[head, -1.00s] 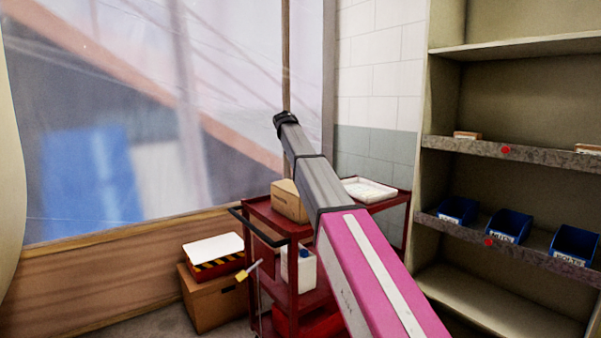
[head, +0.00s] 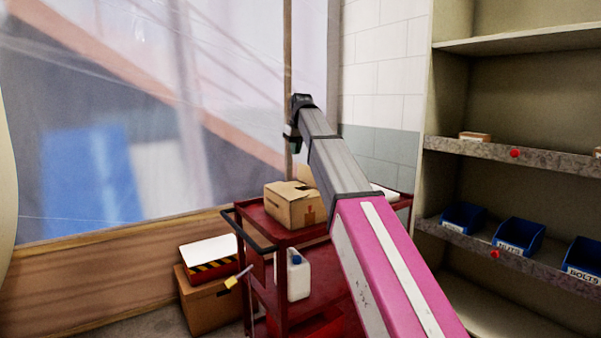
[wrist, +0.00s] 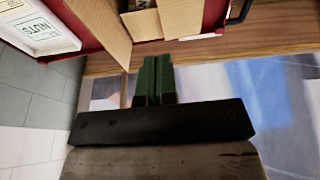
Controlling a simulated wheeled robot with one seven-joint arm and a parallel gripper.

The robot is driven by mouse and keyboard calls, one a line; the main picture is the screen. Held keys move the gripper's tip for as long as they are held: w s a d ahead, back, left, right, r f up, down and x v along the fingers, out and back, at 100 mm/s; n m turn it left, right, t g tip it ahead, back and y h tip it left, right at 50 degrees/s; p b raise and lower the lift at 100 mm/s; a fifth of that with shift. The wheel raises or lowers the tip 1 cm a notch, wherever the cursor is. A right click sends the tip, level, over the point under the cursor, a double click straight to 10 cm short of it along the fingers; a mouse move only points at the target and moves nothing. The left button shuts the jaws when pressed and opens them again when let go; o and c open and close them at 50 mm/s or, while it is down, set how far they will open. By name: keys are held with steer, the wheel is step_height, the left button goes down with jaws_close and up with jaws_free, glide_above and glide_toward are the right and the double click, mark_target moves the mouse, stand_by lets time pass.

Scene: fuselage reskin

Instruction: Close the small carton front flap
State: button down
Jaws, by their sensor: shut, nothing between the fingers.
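The small carton (head: 292,207) is a tan cardboard box on the top of the red cart in the head view. In the wrist view the carton (wrist: 143,26) shows at the top edge, cropped, with tan flaps standing out around a dark gap. A long flap (wrist: 95,25) reaches down to the left of my gripper. I cannot tell which flap is the front one. My gripper (wrist: 157,60) has its green fingers together and empty, with tips just below the carton's flaps in the picture. In the head view my gripper (head: 293,143) hangs above the carton, partly hidden by my arm.
The red cart (head: 245,228) has a dark handle and carries a white bottle (head: 298,277) lower down. A shelf (head: 470,146) with blue bins stands right. A larger box (head: 205,305) stands left of the cart.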

glide_toward(285, 190)
steer(key=w+f, duration=0.1)
steer(key=w+d+f, duration=0.1)
steer(key=w+f, duration=0.2)
steer(key=shift+w+d+f, duration=0.25)
steer(key=shift+d+f, duration=0.05)
steer(key=shift+f, duration=0.05)
steer(key=shift+x, duration=0.75)
steer(key=shift+s+d, duration=0.15)
steer(key=shift+d+f, duration=0.1)
steer(key=shift+f, duration=0.55)
steer(key=shift+d+f, duration=0.1)
steer(key=shift+f, duration=0.15)
